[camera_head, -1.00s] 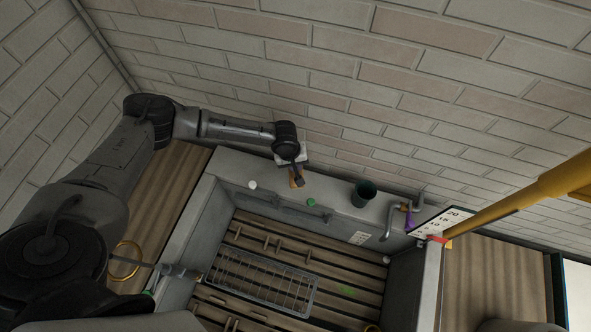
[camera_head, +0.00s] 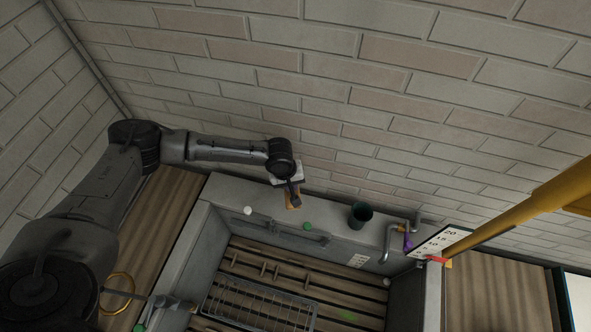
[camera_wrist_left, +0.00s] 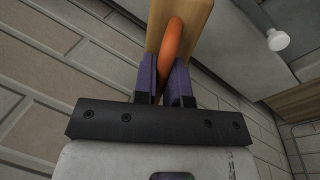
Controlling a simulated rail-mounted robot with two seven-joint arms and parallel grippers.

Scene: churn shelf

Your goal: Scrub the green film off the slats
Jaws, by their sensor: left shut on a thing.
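My left gripper (camera_head: 292,192) is at the back ledge of the basin, by the brick wall. In the left wrist view its purple fingers (camera_wrist_left: 166,82) are shut on an orange loop (camera_wrist_left: 170,50) on a wooden block (camera_wrist_left: 181,22). The block's far face is hidden. A patch of green film (camera_head: 350,316) lies on the wooden slats (camera_head: 290,262) on the basin floor, low in the head view and partly cut off by the frame edge. My left gripper is apart from the film. My right gripper is not in view.
A wire rack (camera_head: 262,303) lies over the slats. On the back ledge are a white knob (camera_head: 248,210), a green cap (camera_head: 308,226), a dark green cup (camera_head: 360,214) and a tap (camera_head: 389,240).

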